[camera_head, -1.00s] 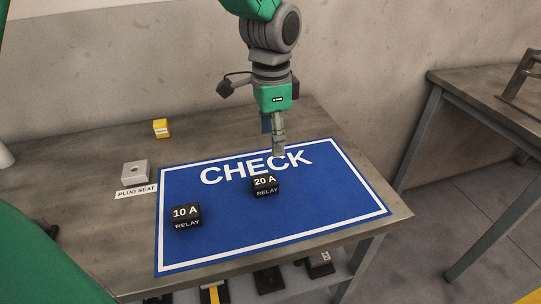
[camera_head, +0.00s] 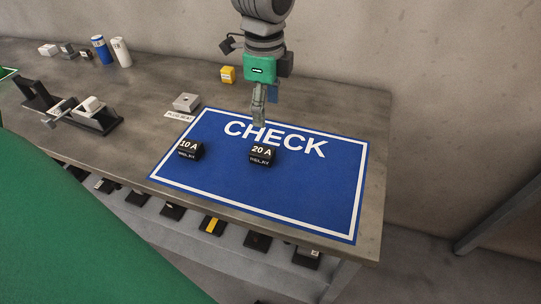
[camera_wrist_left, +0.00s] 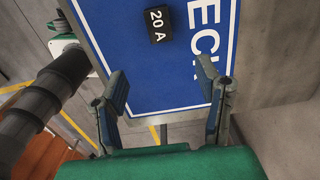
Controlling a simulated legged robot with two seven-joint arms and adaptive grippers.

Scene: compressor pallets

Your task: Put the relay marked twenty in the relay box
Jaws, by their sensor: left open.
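The black relay marked 20 A (camera_head: 262,155) lies on the blue CHECK mat (camera_head: 310,200), just below the lettering. It also shows near the top of the left wrist view (camera_wrist_left: 159,25). A second black relay, marked 10 A (camera_head: 190,150), sits at the mat's left edge. My left gripper (camera_head: 259,122) points down over the mat behind the 20 A relay, apart from it. In the left wrist view its two fingers (camera_wrist_left: 163,72) are spread and empty, with the relay beyond the tips. My right gripper is not in view. No box labelled for relays can be made out.
A grey plug seat (camera_head: 186,102) and a yellow block (camera_head: 228,74) stand behind the mat. Black fixtures (camera_head: 95,117), a blue can (camera_head: 101,49) and a white can (camera_head: 121,52) stand further left. Several items line a lower shelf (camera_head: 185,230). The mat's right half is clear.

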